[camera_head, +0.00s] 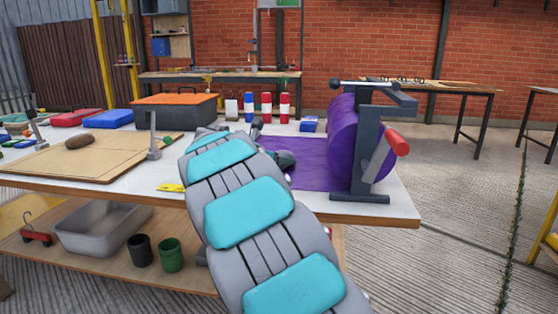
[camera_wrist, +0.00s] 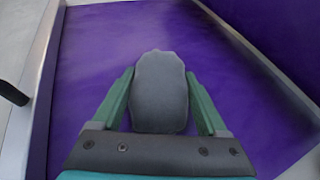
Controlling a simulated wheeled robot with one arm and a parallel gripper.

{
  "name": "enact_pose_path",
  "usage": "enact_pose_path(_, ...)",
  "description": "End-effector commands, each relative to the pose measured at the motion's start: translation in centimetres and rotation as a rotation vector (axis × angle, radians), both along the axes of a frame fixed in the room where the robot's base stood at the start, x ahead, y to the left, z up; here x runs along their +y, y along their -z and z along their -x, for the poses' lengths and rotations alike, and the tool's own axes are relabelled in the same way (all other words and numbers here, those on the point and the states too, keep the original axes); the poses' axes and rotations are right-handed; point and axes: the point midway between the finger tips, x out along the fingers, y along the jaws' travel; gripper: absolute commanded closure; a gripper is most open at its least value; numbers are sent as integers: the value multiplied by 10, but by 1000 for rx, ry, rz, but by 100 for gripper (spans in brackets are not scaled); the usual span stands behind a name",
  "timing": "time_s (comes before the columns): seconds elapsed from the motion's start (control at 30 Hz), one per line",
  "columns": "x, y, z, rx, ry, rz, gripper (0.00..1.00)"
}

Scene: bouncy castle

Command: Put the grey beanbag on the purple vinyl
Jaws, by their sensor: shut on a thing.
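The grey beanbag (camera_wrist: 160,98) is between the two green fingers of my gripper (camera_wrist: 159,88) in the wrist view, and the gripper is shut on it. The purple vinyl (camera_wrist: 95,60) fills the area behind and around it. In the head view the vinyl sheet (camera_head: 318,172) lies flat on the white-topped table and runs up to a purple roll (camera_head: 343,140) in a dark stand. My arm hides the vinyl's left part and most of my gripper (camera_head: 285,159). The beanbag is over the vinyl; whether it touches it I cannot tell.
The dark roll stand (camera_head: 370,150) with a red handle (camera_head: 397,142) stands right of the sheet. A small blue box (camera_head: 310,124) and several red, white and blue bottles stand behind it. A wooden board (camera_head: 60,165) with a brown lump (camera_head: 79,141) lies left.

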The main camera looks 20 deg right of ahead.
Motion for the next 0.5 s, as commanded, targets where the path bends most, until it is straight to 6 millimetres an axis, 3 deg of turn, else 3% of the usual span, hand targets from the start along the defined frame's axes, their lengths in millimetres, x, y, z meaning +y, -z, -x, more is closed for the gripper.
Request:
enact_pose_path(0.2,0,4,0,-1,-2,2,100)
enact_pose_path(0.23,1,5,0,-1,-2,0,22)
enact_pose_path(0.43,0,5,0,-1,-2,0,0)
enact_pose_path(0.5,0,5,0,0,-1,0,0)
